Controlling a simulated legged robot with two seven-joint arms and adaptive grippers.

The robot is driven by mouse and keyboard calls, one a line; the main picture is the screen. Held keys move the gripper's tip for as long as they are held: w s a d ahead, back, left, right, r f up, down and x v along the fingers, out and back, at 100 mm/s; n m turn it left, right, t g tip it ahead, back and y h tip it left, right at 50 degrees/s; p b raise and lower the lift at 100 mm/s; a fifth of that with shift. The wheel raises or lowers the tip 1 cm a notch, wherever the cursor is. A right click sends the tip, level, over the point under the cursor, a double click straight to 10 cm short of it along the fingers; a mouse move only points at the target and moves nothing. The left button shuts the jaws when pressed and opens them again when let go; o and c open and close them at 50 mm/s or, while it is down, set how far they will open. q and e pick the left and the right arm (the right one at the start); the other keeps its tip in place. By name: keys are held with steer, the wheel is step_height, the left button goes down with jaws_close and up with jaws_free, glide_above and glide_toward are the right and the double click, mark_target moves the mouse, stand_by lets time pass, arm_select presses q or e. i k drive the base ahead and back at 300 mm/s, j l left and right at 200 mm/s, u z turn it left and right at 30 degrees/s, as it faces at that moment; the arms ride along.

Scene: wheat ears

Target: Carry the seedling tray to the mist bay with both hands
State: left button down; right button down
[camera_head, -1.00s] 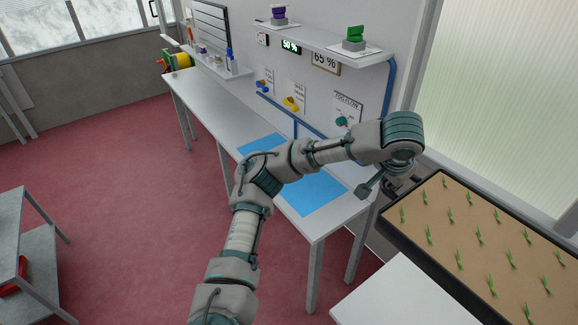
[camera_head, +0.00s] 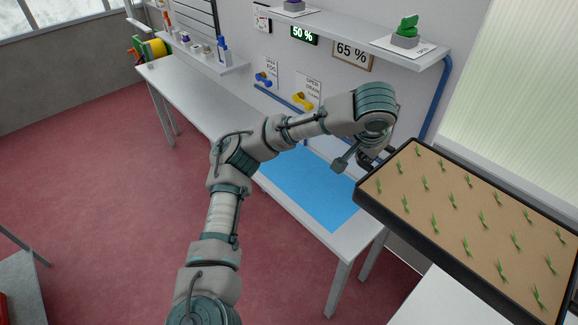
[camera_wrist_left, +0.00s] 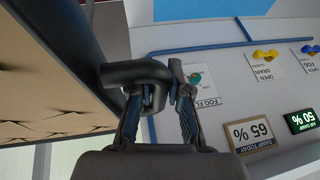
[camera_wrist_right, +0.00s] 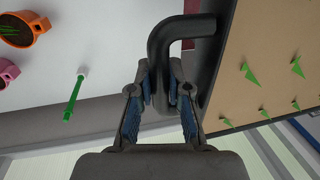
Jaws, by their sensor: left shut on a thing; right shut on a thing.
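The seedling tray (camera_head: 455,247) is black-rimmed, with brown soil and rows of green seedlings, at the right of the head view. It looks level and held above the white surfaces. My left gripper (camera_head: 368,160) is at its far left end. In the left wrist view my left gripper (camera_wrist_left: 157,92) is shut on a dark bent handle (camera_wrist_left: 128,73) of the tray. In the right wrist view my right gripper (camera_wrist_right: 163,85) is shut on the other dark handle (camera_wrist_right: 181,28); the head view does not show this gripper. A blue mat (camera_head: 315,190) lies on the long bench, partly behind my left arm. No label shows which place is the mist bay.
The long white bench (camera_head: 200,98) runs along the wall, mostly clear. Above it are a shelf (camera_head: 345,40) and a yellow valve (camera_head: 303,100). A white table (camera_head: 445,300) is below the tray. An orange pot (camera_wrist_right: 22,35) shows in the right wrist view.

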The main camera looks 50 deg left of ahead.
mark_target(302, 175)
steer(key=j, duration=3.1)
steer(key=k, duration=0.1)
